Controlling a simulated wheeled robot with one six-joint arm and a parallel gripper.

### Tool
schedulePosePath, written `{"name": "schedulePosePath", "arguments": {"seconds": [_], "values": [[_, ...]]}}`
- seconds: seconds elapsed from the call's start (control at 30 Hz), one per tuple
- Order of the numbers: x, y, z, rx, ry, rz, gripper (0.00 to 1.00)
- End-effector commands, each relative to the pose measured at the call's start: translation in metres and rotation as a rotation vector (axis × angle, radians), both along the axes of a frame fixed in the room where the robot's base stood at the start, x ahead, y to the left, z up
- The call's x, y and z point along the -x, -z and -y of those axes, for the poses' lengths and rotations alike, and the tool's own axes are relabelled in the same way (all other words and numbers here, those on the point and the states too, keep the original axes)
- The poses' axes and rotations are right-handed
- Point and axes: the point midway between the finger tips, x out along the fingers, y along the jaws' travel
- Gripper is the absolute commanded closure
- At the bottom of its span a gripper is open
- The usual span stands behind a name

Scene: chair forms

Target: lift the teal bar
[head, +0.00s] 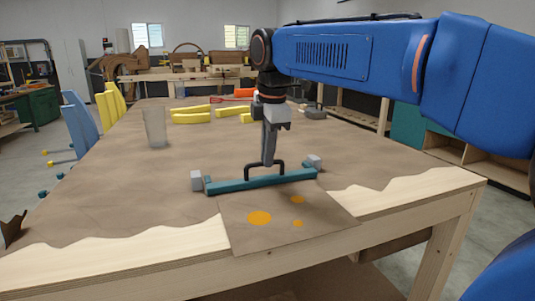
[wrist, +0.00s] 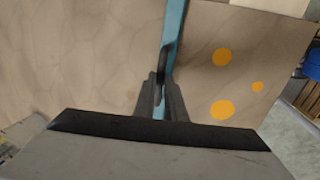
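The teal bar (head: 262,183) lies across the near part of the table, with a black arched handle (head: 250,168) on top. A grey block sits at its left end (head: 197,181) and another at its right end (head: 314,162). My gripper (head: 268,163) points down over the bar's middle, its fingers at the handle. In the wrist view the bar (wrist: 174,25) runs upward, and my gripper's fingers (wrist: 161,80) close in on both sides of the dark handle with almost no gap. I cannot tell whether the bar is clear of the surface.
A brown sheet with orange dots (head: 259,218) lies just in front of the bar, overhanging the table edge. A translucent cup (head: 155,127) stands back left. Yellow pieces (head: 190,117) lie farther back. Brown covering spreads over the wooden table (head: 440,183).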

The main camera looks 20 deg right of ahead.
Motion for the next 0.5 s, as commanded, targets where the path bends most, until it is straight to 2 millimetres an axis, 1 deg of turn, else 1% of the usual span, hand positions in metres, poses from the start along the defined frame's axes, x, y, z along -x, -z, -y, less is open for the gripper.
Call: {"name": "schedulePosePath", "arguments": {"seconds": [0.27,0.5], "values": [[-0.0005,-0.0003,0.0,0.0,0.0,-0.003,1.0],[-0.0064,-0.0037,0.0002,-0.001,0.001,-0.059,1.0]]}}
